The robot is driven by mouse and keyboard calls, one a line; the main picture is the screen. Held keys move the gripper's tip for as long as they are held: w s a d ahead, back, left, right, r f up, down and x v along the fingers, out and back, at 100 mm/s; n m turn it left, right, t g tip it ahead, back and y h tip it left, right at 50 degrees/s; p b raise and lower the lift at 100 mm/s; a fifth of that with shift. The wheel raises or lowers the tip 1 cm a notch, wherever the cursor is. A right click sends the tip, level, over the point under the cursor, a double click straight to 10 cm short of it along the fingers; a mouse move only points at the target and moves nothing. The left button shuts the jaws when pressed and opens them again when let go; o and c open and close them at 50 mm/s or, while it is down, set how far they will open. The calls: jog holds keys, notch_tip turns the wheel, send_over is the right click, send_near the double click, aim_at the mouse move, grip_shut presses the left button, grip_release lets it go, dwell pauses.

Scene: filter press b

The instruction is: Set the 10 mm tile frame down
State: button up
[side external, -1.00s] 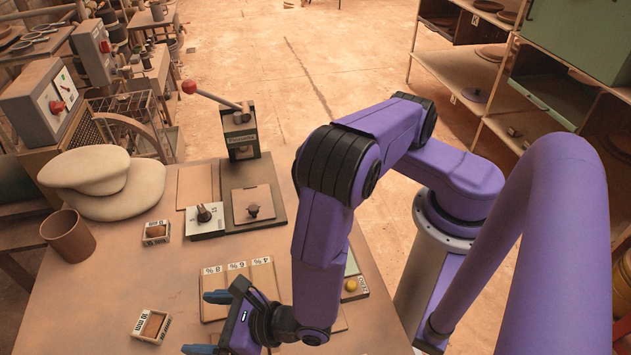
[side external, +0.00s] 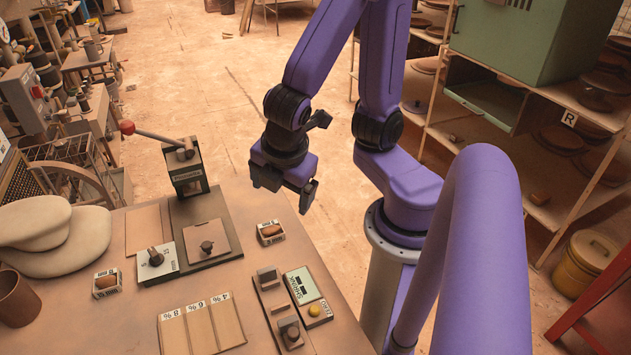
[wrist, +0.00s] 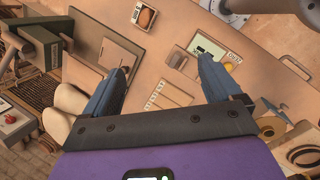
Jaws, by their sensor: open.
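A small tile frame (side external: 270,232) with a brown tile inside lies on the table right of the press; the wrist view shows it near the top (wrist: 145,17). Another similar frame (side external: 107,283) lies near the left side of the table. I cannot read clearly which of these labels says 10 mm. My gripper (side external: 285,187) is raised at the table's far edge, apart from both frames. In the wrist view its two blue fingers (wrist: 162,66) are spread wide with nothing between them.
A lever press (side external: 186,165) stands on a dark base with a knobbed plate (side external: 207,246). Percent-marked strips (side external: 201,326), a block rail (side external: 279,306) and a SHRINK device (side external: 304,287) lie in front. A cup (side external: 17,299) and cap (side external: 55,240) are left.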

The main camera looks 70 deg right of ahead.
jog(key=s+d+r+m+g+y, duration=0.1)
jog(key=s+r+m+g+y, duration=0.1)
jog(key=s, duration=0.4)
jog(key=shift+d+m+y, duration=0.25)
jog(key=shift+m+y, duration=0.25)
jog(key=shift+m, duration=0.4)
jog(key=shift+w+a, duration=0.1)
jog(key=shift+w, duration=0.05)
